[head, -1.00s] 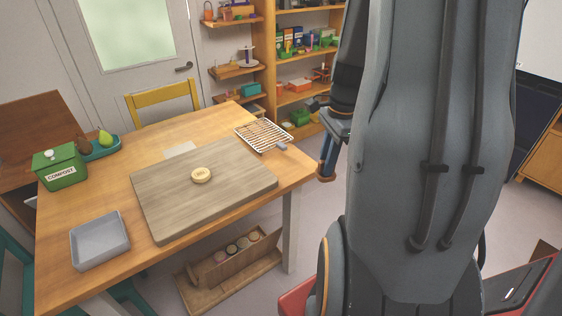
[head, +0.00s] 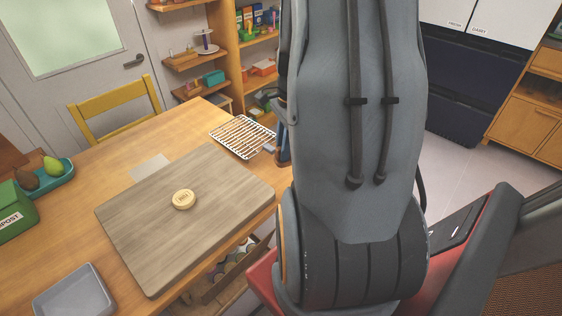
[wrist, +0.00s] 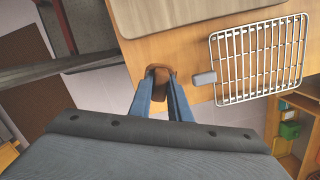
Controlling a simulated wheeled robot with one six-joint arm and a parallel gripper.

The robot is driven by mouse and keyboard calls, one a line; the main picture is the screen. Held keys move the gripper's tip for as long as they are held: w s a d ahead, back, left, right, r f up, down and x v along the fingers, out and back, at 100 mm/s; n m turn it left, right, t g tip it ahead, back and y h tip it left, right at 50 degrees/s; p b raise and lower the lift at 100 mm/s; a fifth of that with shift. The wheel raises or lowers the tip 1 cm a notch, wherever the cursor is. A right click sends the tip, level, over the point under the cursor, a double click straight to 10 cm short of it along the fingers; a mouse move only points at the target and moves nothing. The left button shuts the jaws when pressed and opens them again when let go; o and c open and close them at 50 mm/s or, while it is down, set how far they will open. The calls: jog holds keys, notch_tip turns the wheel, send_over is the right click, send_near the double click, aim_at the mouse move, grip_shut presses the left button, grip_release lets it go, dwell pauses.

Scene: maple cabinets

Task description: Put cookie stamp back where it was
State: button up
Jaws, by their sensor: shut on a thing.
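My gripper (wrist: 161,92) is shut on a small brown, wooden-looking thing (wrist: 160,72), which I take to be the cookie stamp; the fingers cover much of it. In the wrist view it shows against the table edge, left of the wire rack; I cannot tell its height. In the head view my arm hides most of the gripper and the stamp. A round pale cookie with a stamped mark (head: 183,199) lies on the wooden board (head: 150,240) on the table (head: 95,180).
A wire rack (head: 242,136) lies beside the board at the table's right corner. A grey tray (head: 74,292), green compost box (head: 14,212) and teal dish (head: 52,180) stand left. A wooden holder with round pieces (head: 232,268) is low by the table, partly hidden. Shelves (head: 225,50) stand behind.

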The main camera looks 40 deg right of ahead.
jog(key=shift+f, duration=2.6)
jog(key=shift+f, duration=0.15)
jog(key=o, duration=0.8)
jog(key=shift+o, duration=0.2)
jog(key=r, duration=0.3)
jog(key=d+r, duration=0.1)
jog(key=r, duration=0.6)
jog(key=shift+s+d+r+b, duration=0.15)
jog(key=shift+r+b, duration=0.2)
jog(key=shift+r, duration=0.8)
jog(key=s+a+n+h, duration=0.1)
jog(key=s+a+n, duration=0.1)
jog(key=a+n, duration=1.9)
jog(key=a, duration=0.4)
jog(key=shift+a+n, duration=0.3)
jog(key=shift+s, duration=0.1)
